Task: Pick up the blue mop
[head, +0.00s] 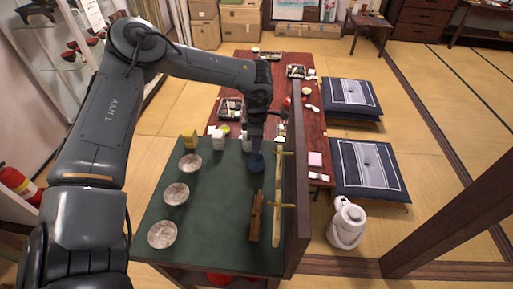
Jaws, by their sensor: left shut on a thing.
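My left arm comes in from the left and reaches over the green tabletop (215,230). My left gripper (256,138) points down near the far right part of this tabletop. It is shut on a small dark blue thing, which I take to be the blue mop (256,162), directly below the fingers. The fingers partly hide the mop's upper part. I cannot tell whether its lower end touches the tabletop. My right gripper is not in view.
Three speckled plates (176,193) line the tabletop's left side. A brown wooden piece (255,217) lies near the raised right-hand panel (297,190). A white jug (346,224) stands beyond it.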

